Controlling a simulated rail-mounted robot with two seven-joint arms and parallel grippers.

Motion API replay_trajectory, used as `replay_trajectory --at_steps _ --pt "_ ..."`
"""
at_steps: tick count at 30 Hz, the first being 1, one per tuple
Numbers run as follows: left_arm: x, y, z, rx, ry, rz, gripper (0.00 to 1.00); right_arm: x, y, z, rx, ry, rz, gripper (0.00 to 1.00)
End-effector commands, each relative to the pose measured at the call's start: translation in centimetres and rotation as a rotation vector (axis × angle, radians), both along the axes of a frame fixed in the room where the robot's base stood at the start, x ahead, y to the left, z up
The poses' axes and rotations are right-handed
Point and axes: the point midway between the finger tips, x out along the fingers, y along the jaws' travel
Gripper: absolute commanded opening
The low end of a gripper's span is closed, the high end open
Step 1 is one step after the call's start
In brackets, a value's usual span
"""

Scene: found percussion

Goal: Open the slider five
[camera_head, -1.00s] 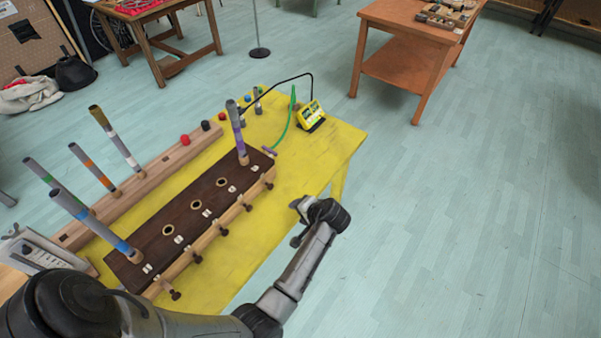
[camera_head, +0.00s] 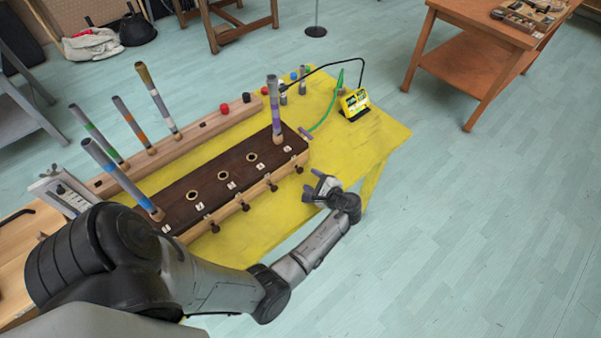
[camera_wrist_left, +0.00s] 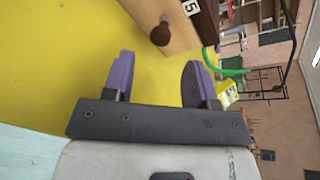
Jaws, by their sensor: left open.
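A long wooden box (camera_head: 180,211) with a dark top, holes and number labels stands on the yellow table. Several dark slider knobs stick out of its front side. The knob of slider five (camera_head: 299,169) is at the far right end; in the left wrist view this brown knob (camera_wrist_left: 160,34) sits below the label "5" (camera_wrist_left: 190,7). My left gripper (camera_head: 322,186) is open and empty, just off the front side near that knob. In the left wrist view its purple fingers (camera_wrist_left: 158,75) are spread, with the knob beyond and between them, apart from both. My right gripper is not in view.
A purple-banded tube (camera_head: 274,108) stands at the box's right end, a blue-banded tube (camera_head: 120,180) at its left. A wooden rack (camera_head: 190,140) with more tubes is behind. A yellow device (camera_head: 354,103) with cables is at the back right. Yellow table (camera_head: 360,145) right of the box is clear.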

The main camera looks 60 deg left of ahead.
Motion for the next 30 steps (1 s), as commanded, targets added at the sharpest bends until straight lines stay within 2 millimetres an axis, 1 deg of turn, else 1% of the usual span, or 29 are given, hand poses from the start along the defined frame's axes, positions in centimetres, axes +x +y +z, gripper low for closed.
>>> replay_trajectory --at_steps 1,6,12,18,28,30 --pt "-0.2 1.0 -0.6 0.001 0.000 0.002 0.52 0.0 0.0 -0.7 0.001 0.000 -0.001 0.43" --pt "-0.6 3.6 -1.3 0.002 -0.001 0.002 0.52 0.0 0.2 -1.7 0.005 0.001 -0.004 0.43" --pt "-0.9 5.6 -1.8 0.000 -0.001 0.000 0.52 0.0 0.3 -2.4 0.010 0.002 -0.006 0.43" --pt "-1.0 6.6 -1.9 0.000 -0.002 0.000 0.52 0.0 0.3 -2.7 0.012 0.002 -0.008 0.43" --pt "-1.0 6.7 -1.9 0.000 -0.002 0.000 0.52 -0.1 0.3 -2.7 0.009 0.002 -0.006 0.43" --pt "-1.0 6.7 -1.9 0.000 -0.002 0.000 0.46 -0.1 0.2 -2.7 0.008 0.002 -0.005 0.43"
